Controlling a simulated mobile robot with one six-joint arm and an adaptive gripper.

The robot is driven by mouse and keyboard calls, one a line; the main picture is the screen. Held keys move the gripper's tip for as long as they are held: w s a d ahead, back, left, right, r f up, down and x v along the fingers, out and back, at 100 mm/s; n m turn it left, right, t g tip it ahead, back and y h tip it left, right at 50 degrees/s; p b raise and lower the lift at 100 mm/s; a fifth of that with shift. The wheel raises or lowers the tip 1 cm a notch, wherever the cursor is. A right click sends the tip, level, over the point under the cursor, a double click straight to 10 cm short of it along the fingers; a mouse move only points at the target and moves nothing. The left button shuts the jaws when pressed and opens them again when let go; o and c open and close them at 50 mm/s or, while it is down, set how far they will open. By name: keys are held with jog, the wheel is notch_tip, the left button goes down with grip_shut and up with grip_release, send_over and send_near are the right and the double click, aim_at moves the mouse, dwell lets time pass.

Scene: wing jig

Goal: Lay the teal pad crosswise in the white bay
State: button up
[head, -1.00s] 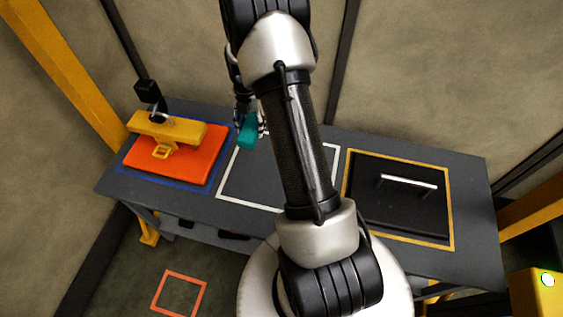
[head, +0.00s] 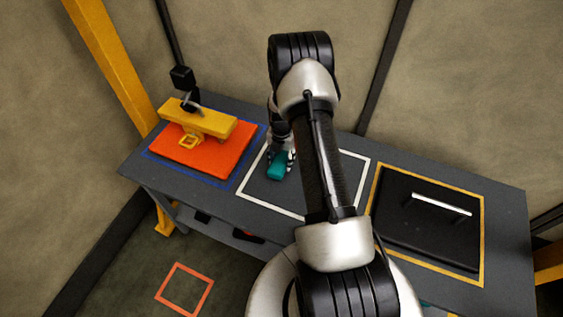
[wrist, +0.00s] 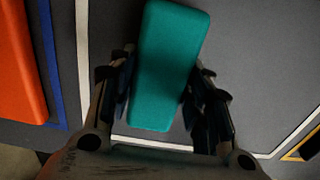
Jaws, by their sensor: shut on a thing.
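The teal pad (head: 278,167) is a rounded block in my gripper, over the left part of the white bay (head: 266,206), a white outline on the dark bench. In the wrist view the pad (wrist: 168,65) lies between both fingers, its long side running roughly up and down the picture with a slight tilt. My gripper (wrist: 160,88) is shut on the pad and points down over the bay; it also shows in the head view (head: 281,158). I cannot tell whether the pad touches the bench. My arm hides the right part of the bay.
Left of the bay, an orange slab (head: 205,158) with a yellow clamp-like piece (head: 200,122) on it lies in a blue outline (head: 172,172). Right of it, a black panel (head: 425,235) with a silver handle (head: 441,204) lies in a yellow outline. Bare bench shows inside the bay.

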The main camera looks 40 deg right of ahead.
jog(key=shift+f, duration=0.65)
jog(key=shift+f, duration=0.15)
jog(key=o, duration=1)
jog(key=shift+o, duration=0.2)
